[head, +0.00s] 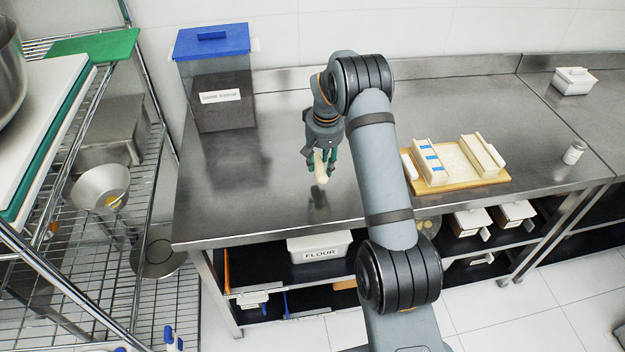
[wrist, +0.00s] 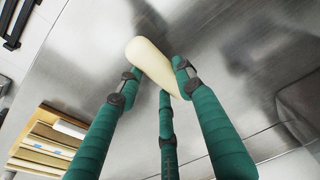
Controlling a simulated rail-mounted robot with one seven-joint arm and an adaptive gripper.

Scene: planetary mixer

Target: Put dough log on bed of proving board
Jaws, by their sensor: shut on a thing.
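The dough log (head: 320,167) is pale and cream-coloured. My gripper (head: 321,157) is shut on it and holds it above the steel counter, left of my arm. In the wrist view the dough log (wrist: 150,64) sits tilted between the green fingers of my gripper (wrist: 158,85), which cover part of it. The proving board (head: 462,184) lies on the counter to the right of my arm, with a wooden base, raised cream side walls and blue marks on the left wall. Its bed (head: 456,163) is pale and lies between the walls. The board also shows in the wrist view (wrist: 45,140).
A lidded bin with a blue top (head: 213,80) stands at the back left of the counter (head: 260,205). A small white container (head: 573,81) and a small jar (head: 573,152) are at the right. A wire rack (head: 100,240) stands left. The counter's middle is mostly clear.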

